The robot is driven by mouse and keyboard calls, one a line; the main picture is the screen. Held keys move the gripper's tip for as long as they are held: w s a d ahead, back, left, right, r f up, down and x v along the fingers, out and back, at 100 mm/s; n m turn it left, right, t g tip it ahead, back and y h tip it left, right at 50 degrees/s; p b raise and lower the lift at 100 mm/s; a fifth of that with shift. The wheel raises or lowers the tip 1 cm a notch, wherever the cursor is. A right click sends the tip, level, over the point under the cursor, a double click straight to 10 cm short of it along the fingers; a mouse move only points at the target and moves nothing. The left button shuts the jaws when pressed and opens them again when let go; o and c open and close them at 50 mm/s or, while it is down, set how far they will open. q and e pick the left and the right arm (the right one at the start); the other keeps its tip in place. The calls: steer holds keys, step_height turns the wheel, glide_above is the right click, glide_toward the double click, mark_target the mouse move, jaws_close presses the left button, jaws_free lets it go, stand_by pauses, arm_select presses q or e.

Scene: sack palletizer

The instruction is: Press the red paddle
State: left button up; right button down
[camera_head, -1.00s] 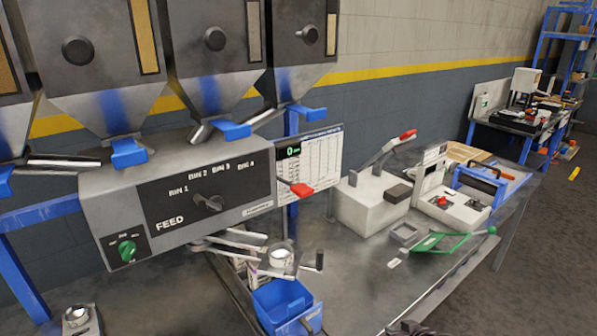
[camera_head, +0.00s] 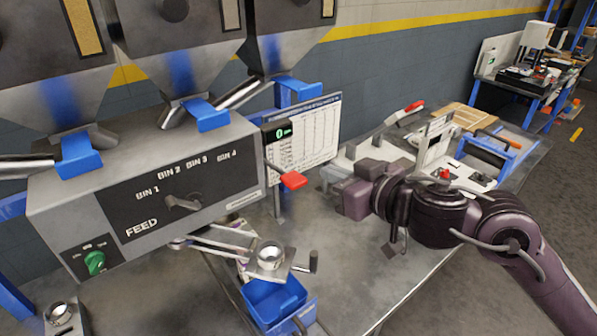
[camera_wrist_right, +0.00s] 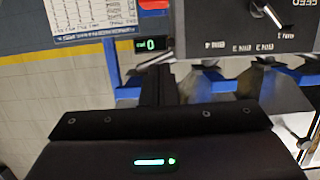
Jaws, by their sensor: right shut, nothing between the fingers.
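The red paddle (camera_head: 293,180) sticks out on a thin arm at the right end of the grey feed panel (camera_head: 150,190), below the weight display. In the right wrist view, the red paddle (camera_wrist_right: 153,4) is at the top edge, partly cut off, beyond my fingers. My right gripper (camera_head: 332,178) is to the right of the paddle in the head view, with a visible gap between them. In the wrist view, my right gripper (camera_wrist_right: 158,85) is shut and empty. My left gripper is in neither view.
The small display (camera_head: 280,133) and white chart (camera_head: 312,135) stand just behind the paddle. A blue bin (camera_head: 275,303) and a metal cup (camera_head: 270,255) are below it. Machines with a red-tipped lever (camera_head: 405,112) stand behind my right arm. Hoppers hang above the panel.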

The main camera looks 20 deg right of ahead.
steer(key=p, duration=0.1)
glide_above(300, 177)
steer(key=s, duration=0.3)
step_height(300, 177, down, 2)
steer(key=f, duration=0.4)
steer(key=shift+w+a+f, duration=0.2)
steer(key=shift+a+f, duration=0.05)
steer(key=shift+a, duration=0.05)
steer(key=shift+w, duration=0.1)
